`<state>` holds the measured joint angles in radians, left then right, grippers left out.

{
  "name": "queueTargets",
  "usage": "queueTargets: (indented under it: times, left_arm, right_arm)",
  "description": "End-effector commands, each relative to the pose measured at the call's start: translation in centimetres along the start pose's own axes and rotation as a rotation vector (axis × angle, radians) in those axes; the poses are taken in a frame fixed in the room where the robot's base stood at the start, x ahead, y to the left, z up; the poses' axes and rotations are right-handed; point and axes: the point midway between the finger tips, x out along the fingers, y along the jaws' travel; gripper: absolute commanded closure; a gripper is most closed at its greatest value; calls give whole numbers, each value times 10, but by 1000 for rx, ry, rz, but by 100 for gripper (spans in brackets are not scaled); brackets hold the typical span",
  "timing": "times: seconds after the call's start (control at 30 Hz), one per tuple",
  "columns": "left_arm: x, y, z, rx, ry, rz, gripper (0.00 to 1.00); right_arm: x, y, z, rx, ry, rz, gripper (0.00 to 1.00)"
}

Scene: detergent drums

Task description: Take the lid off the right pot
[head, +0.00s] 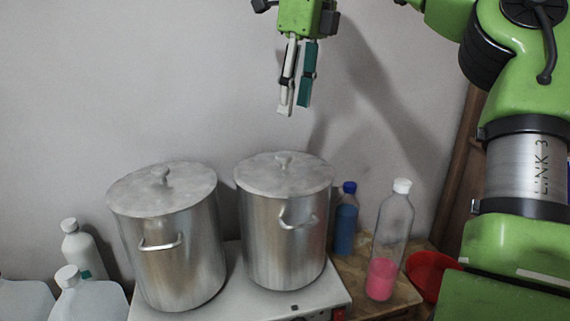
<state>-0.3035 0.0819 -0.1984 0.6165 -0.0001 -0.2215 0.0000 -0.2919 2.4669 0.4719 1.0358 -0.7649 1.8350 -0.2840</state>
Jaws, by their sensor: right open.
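The right pot (286,240) is a tall silver metal pot standing upright on a white hotplate. Its flat round lid (256,176) lies on top and has a small knob (284,160) at its centre. A second, similar pot (180,258) with its own lid (190,183) stands to the left. My right gripper (294,111) points down above the right pot, clear of the lid knob. It is open with nothing between its fingers. My left gripper is not in view.
The white hotplate (235,296) bears both pots. A blue bottle (345,226) and a clear bottle with pink liquid (381,277) stand close to the right pot. A red bowl-like object (428,272) is farther right. White jugs (85,300) are at lower left. A wall is behind.

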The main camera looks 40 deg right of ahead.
Motion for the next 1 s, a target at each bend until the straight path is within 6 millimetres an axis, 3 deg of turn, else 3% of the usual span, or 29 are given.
queueTargets:
  times: [0.1, 0.3, 0.57, 0.8, 1.0]
  left_arm:
    - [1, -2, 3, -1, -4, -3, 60]
    - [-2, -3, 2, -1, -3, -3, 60]
    - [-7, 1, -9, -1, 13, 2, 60]
    - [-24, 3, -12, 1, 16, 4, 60]
    - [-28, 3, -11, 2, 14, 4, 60]
  right_arm:
    - [25, 0, -1, -1, 1, 4, 58]
    - [55, 0, 0, 1, -1, 3, 58]
    - [70, 2, 1, 1, -2, 3, 58]
    - [99, 8, 3, 0, 0, 6, 58]
    - [117, 8, 4, 2, -2, 3, 58]
